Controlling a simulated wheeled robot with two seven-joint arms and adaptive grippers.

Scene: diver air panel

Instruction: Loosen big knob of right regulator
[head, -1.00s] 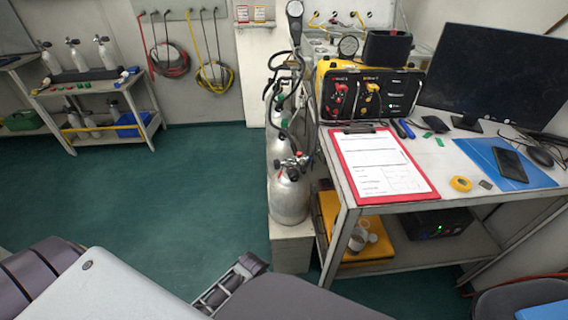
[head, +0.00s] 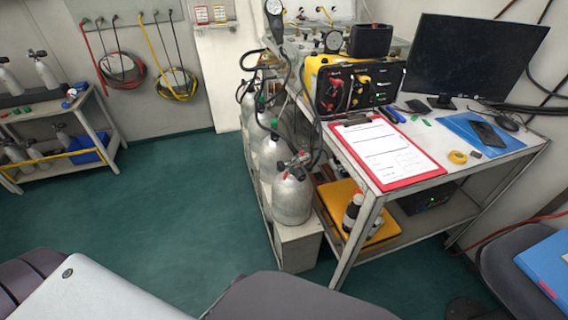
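A silver cylinder (head: 292,200) stands at the front of a row beside the table, with a valve and regulator assembly (head: 295,165) on top that has dark and red parts and a hose. More cylinders (head: 270,155) stand behind it, also with valves and black hoses. A yellow-and-black air panel case (head: 350,88) stands on the table, with red and yellow parts on its face. Round gauges show behind it (head: 333,42) and on a stand at the top (head: 273,7). I cannot tell which part is the right regulator's big knob. Neither gripper shows.
A red clipboard (head: 433,180), a monitor (head: 475,55), yellow tape (head: 457,157) and a phone (head: 487,134) are on the table (head: 510,160). A shelf cart (head: 105,130) stands at the left wall. A chair (head: 505,275) is at lower right. The green floor (head: 150,200) between is clear.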

